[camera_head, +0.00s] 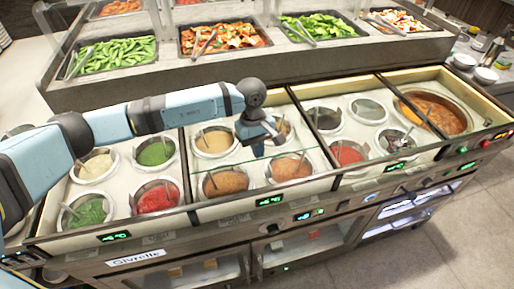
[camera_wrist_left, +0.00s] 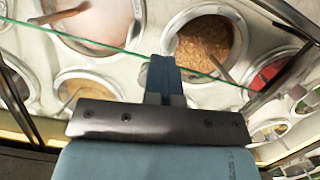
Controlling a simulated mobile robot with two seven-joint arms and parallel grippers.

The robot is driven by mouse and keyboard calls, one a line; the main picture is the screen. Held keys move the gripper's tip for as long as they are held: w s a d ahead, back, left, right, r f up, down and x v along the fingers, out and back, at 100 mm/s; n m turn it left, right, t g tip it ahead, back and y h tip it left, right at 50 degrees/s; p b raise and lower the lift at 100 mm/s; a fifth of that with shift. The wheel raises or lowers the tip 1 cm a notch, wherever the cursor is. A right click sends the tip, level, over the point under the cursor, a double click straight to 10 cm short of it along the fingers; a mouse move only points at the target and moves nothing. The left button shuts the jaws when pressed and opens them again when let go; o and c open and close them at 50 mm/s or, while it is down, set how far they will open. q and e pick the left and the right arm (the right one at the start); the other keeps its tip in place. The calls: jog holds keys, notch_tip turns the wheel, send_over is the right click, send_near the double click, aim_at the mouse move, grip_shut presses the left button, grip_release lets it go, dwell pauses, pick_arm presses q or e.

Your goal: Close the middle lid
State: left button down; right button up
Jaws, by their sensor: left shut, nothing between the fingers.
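The middle lid looks like a clear glass pane; its thin green edge (camera_head: 245,161) runs across the middle section between the back and front sauce wells. The same green edge (camera_wrist_left: 100,46) crosses the wrist view, passing by the fingertips. How far the pane extends is hard to see. My left gripper (camera_head: 258,150) is shut and empty, pointing down over the middle section close to the lid's edge. Its closed blue fingers also show in the wrist view (camera_wrist_left: 163,75). I cannot tell whether they touch the glass. My right gripper is not in view.
Sauce wells fill the middle section, including an orange-brown one (camera_head: 226,181). The left section holds green and red sauces (camera_head: 157,196); the right one has a large stew pot (camera_head: 433,113). Behind, a raised shelf (camera_head: 170,83) carries food trays with tongs. Several spoon handles stick up.

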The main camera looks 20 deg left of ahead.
pick_arm(q)
jog(key=shift+s+f, duration=0.2)
jog(key=shift+f, duration=0.25)
jog(key=shift+w+r, duration=0.1)
jog(key=shift+w, duration=0.2)
jog(key=shift+r, duration=0.1)
